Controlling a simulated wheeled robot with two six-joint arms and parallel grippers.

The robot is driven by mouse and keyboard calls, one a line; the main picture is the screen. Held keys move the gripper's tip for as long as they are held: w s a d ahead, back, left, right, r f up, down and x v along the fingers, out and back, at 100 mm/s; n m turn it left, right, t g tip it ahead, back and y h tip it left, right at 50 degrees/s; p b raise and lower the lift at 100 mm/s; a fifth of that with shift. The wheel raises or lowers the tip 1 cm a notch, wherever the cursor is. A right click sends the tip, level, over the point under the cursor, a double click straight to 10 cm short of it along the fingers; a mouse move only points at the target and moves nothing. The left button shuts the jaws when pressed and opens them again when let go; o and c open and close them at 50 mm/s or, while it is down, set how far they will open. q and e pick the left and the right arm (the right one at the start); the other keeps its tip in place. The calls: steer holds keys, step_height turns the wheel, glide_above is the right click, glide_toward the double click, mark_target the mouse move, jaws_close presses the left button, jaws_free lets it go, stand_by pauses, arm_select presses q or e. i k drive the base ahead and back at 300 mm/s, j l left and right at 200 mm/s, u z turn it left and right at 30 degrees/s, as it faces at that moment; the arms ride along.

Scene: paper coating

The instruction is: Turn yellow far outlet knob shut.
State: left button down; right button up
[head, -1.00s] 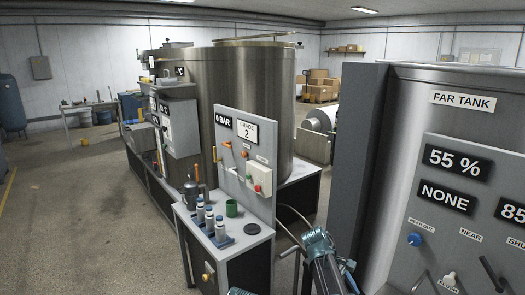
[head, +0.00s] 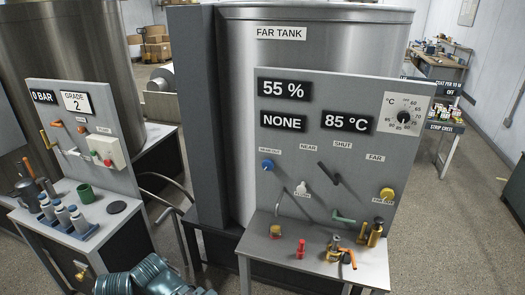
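The yellow knob (head: 387,194) sits at the right side of the grey panel (head: 290,205) on the far tank, below the "FAR" label. The small label by it seems to read "FAR OUT", but it is partly covered. A blue knob (head: 267,166) is at the panel's left. A dark lever (head: 329,174) slants below the "NEAR" and "SHUT" labels. Displays read 55 %, NONE and 85 °C. A teal part of my arm shows at the bottom edge, left of the panel. No gripper fingers are in view, and nothing of mine touches the yellow knob.
A shelf (head: 257,250) below the panel holds small brass, red and orange fittings; a green handle (head: 343,219) is just above it. At left, a bench (head: 32,217) holds several bottles and a green cup (head: 85,193). Floor is open at right, before a side table (head: 446,127).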

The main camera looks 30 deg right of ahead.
mark_target(386, 195)
steer(key=z, duration=1.75)
